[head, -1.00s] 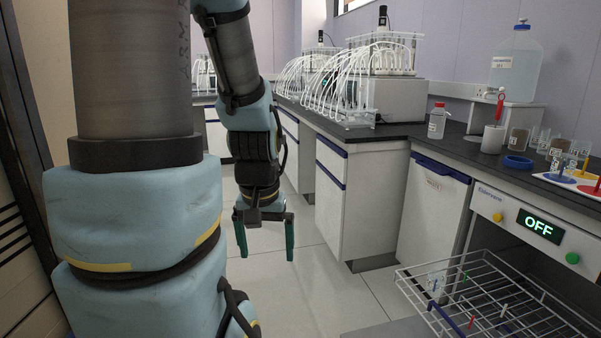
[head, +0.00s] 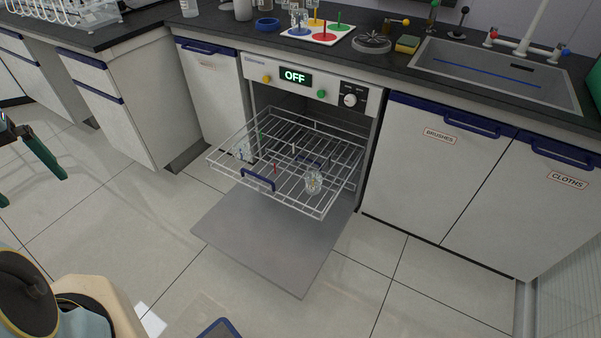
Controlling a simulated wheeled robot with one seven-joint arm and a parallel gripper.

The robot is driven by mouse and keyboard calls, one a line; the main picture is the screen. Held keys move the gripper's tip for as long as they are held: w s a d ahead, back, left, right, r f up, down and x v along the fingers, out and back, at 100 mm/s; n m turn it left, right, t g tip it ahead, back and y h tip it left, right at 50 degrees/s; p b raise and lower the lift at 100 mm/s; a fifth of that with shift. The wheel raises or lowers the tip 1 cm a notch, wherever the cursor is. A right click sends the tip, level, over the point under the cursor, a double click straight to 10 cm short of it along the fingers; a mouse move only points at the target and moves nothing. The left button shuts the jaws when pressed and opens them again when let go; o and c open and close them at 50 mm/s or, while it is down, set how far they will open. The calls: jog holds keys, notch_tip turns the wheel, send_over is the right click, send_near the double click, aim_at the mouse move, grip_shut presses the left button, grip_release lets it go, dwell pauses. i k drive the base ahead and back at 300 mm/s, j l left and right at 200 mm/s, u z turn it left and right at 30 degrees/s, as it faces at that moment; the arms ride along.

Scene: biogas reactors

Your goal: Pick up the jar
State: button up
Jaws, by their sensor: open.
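A clear glass jar (head: 313,183) sits on the front right part of the pulled-out wire rack (head: 318,211). Another small clear glass piece (head: 243,151) shows at the rack's left side; I cannot tell its exact shape. A further glass jar (head: 298,20) stands on the white mat with coloured discs (head: 322,35) on the counter. The frames do not show which jar is meant. My gripper (head: 34,188) is at the left edge of the view, partly cut off. Its green fingers are apart and empty, over the floor, well left of the rack.
The washer door (head: 270,250) is folded down below the rack, low over the floor. The washer panel (head: 295,76) reads OFF. A sink (head: 490,75) is at the right, above shut cupboards marked BRUSHES and CLOTHS. The tiled floor (head: 130,215) between my gripper and the door is clear.

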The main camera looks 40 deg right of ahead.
aim_at(313, 178)
jog(key=i+j, duration=0.15)
jog(key=i, duration=0.45)
jog(key=i+z, duration=0.1)
jog(key=z, duration=0.85)
jog(key=i+j+z, duration=0.1)
jog(key=z, duration=0.35)
jog(key=i+j+z, duration=0.15)
jog(key=z, duration=0.15)
jog(key=i+j+z, duration=0.2)
jog(key=z, duration=0.15)
